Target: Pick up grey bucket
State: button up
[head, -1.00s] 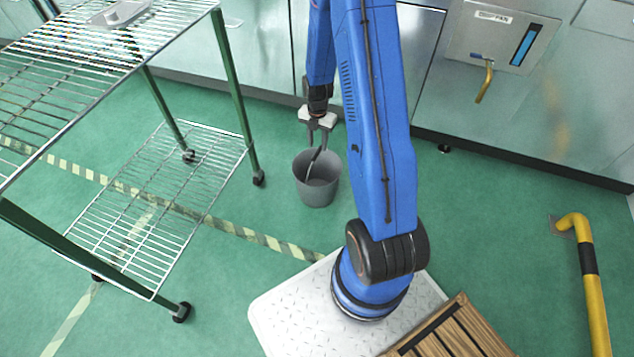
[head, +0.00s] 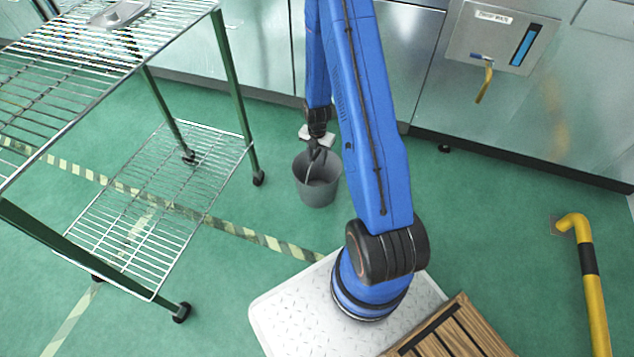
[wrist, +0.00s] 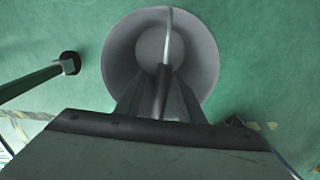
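The grey bucket (head: 318,186) stands upright on the green floor, right of the wire rack, in the head view. In the wrist view the bucket (wrist: 118,62) is seen from above and looks empty, with its thin handle (wrist: 167,40) raised across the opening. The handle has a dark grip (wrist: 161,92). My gripper (head: 316,154) points down at the bucket's rim height. In the wrist view its two fingers stand apart on either side of the dark grip, with the gap still visible. The lower finger ends are hard to make out.
A wire rack (head: 165,200) on castors stands left of the bucket, one green post (head: 237,95) close by. Steel cabinets (head: 250,45) line the back. A yellow bent pipe (head: 590,275) rises at right. Green floor is clear around the bucket.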

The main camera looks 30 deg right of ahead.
jog(key=shift+f, duration=0.5)
grip_shut()
dwell(1.1)
